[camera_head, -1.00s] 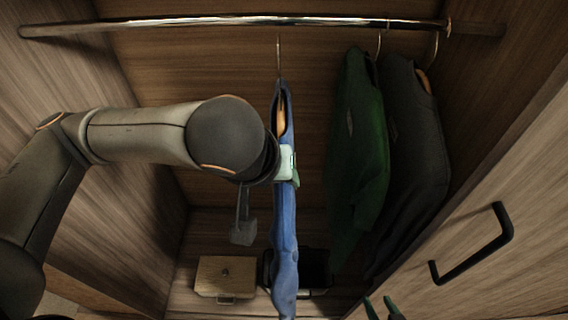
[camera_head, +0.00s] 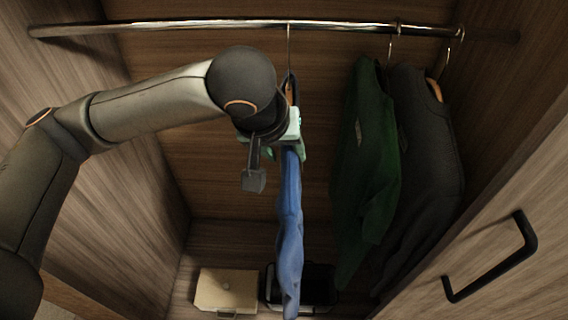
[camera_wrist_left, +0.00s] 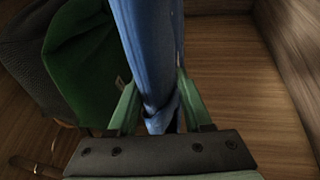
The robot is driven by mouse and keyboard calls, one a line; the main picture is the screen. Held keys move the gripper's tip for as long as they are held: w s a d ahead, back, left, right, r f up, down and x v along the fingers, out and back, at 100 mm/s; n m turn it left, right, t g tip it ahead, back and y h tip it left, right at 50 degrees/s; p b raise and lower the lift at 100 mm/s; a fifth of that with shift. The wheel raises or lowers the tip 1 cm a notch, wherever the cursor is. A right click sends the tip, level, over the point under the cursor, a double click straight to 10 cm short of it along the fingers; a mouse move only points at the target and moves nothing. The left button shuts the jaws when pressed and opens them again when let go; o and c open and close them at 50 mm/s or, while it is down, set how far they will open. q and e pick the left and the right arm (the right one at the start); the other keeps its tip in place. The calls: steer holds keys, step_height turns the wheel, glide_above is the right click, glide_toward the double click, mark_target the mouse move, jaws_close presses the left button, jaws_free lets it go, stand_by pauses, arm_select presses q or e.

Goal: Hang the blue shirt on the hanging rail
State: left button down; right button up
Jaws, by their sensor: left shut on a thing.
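The blue shirt (camera_head: 289,225) hangs edge-on from a hanger whose thin hook (camera_head: 289,45) rises to the hanging rail (camera_head: 220,26). I cannot tell whether the hook is over the rail or just in front of it. My left gripper (camera_head: 297,138) is shut on the blue shirt near its upper part, just below the hanger. In the left wrist view, the blue shirt (camera_wrist_left: 148,45) runs between the green fingers, its cloth bunched near the palm. My right gripper is not in view.
A green shirt (camera_head: 365,165) and a dark grey shirt (camera_head: 425,150) hang at the right of the rail. A wooden box (camera_head: 226,290) and a black container (camera_head: 318,283) stand on the closet floor. A door with a black handle (camera_head: 525,240) is at right. The rail's left half is free.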

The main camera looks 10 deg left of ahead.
arm_select(q)
steer(key=w+a+f+b, duration=0.1)
steer(key=w+f+b, duration=0.1)
steer(key=w, duration=0.6)
steer(key=shift+w+a+b, duration=0.3)
steer(key=shift+w+a, duration=0.05)
stand_by(0.3)
steer(key=shift+f, duration=0.15)
